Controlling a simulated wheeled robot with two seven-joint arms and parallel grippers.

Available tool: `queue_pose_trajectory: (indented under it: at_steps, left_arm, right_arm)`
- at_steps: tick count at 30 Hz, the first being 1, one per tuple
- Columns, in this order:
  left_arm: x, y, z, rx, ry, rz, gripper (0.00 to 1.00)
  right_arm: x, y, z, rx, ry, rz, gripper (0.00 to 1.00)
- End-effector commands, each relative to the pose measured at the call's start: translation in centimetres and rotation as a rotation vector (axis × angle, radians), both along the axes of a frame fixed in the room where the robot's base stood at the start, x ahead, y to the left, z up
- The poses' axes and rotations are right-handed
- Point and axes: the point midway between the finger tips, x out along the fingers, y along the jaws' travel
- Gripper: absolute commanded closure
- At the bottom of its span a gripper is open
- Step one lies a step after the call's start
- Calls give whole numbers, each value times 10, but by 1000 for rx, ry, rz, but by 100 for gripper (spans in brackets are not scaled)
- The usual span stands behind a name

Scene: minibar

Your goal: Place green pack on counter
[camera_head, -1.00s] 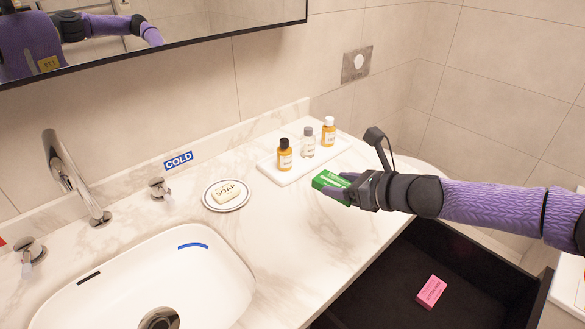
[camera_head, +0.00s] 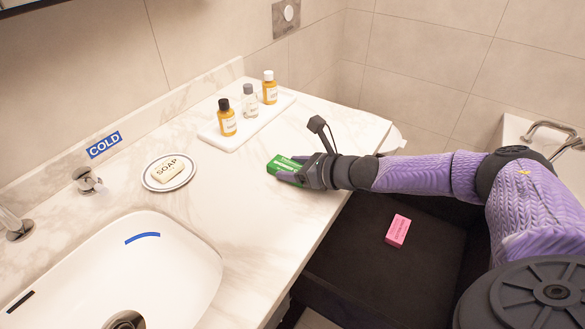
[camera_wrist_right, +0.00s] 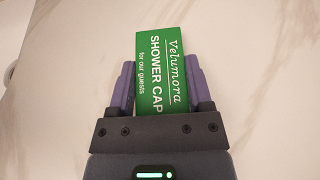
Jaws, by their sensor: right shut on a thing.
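The green pack (camera_head: 283,163) is between the fingers of my right gripper (camera_head: 292,170), over the marble counter (camera_head: 240,200) near its front edge. In the right wrist view, the green pack (camera_wrist_right: 162,70) reads "Velumora shower cap for our guests", and the purple fingers of my right gripper (camera_wrist_right: 162,88) are shut on its two sides. The pack looks low over the counter; I cannot tell whether it touches the surface. My left gripper is not in view.
A white tray (camera_head: 250,128) with several small bottles stands behind the pack. A soap dish (camera_head: 150,183) and sink (camera_head: 160,275) are to the left. Below the counter, an open dark drawer (camera_head: 350,270) holds a pink box (camera_head: 398,231). Counter around the pack is clear.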

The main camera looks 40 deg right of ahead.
Motion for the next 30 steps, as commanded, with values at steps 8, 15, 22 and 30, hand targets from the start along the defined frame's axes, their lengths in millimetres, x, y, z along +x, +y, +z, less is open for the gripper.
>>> queue_pose_trajectory:
  at_steps: [8,15,22,30]
  left_arm:
    - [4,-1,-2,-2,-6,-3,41]
    - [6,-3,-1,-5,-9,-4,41]
    - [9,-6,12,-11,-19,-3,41]
    - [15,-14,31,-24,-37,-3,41]
  right_arm:
    - [0,0,-3,-1,1,0,0]
    - [0,0,0,-1,0,0,0]
    - [-29,-12,15,-1,5,-1,0]
    - [-78,-32,39,-2,5,0,0]
